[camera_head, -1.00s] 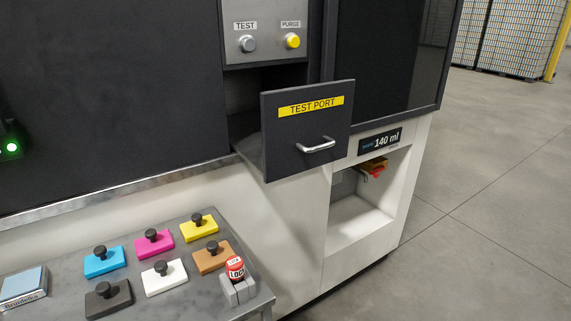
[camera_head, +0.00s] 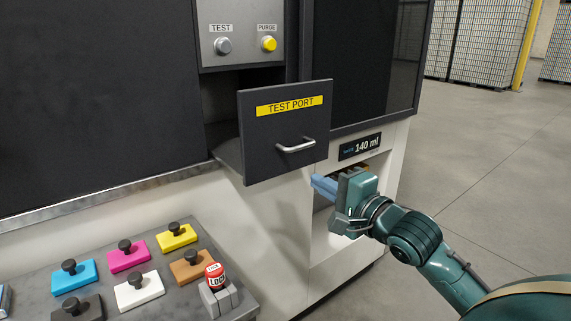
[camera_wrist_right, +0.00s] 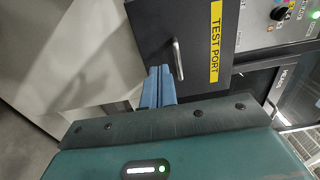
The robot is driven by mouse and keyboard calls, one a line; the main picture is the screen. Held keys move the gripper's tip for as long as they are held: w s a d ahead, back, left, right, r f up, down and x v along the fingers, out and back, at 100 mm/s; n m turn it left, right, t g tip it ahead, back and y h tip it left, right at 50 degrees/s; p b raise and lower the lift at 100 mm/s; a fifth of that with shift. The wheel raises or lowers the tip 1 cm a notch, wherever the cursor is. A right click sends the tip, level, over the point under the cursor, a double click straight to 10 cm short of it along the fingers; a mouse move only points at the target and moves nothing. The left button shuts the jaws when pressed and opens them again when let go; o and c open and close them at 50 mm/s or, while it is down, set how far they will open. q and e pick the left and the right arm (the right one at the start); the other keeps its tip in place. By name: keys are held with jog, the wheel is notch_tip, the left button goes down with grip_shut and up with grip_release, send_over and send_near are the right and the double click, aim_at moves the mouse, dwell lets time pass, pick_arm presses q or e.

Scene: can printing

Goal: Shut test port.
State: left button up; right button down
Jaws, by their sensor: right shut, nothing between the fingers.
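The test port (camera_head: 286,130) is a dark drawer with a yellow "TEST PORT" label and a metal bar handle (camera_head: 296,146). It stands pulled out from the machine, with its open inside showing at its left. My right gripper (camera_head: 316,184) is shut and empty, its blue fingers just below and right of the drawer front. In the right wrist view the shut fingers (camera_wrist_right: 158,84) point at the drawer front near the handle (camera_wrist_right: 178,60). I cannot tell whether they touch it. My left gripper is not in view.
Above the drawer is a panel with a grey TEST button (camera_head: 223,46) and a yellow PURGE button (camera_head: 268,44). A "140 ml" display (camera_head: 360,147) sits over an open bay at right.

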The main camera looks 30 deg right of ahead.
jog(key=p, duration=0.1)
send_near(277, 158)
jog(key=w, duration=0.5)
jog(key=shift+w+a, duration=0.15)
jog(key=shift+a, duration=0.05)
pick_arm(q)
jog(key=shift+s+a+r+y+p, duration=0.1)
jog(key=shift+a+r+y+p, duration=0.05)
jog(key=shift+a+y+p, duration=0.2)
pick_arm(e)
jog(key=shift+w, duration=0.8)
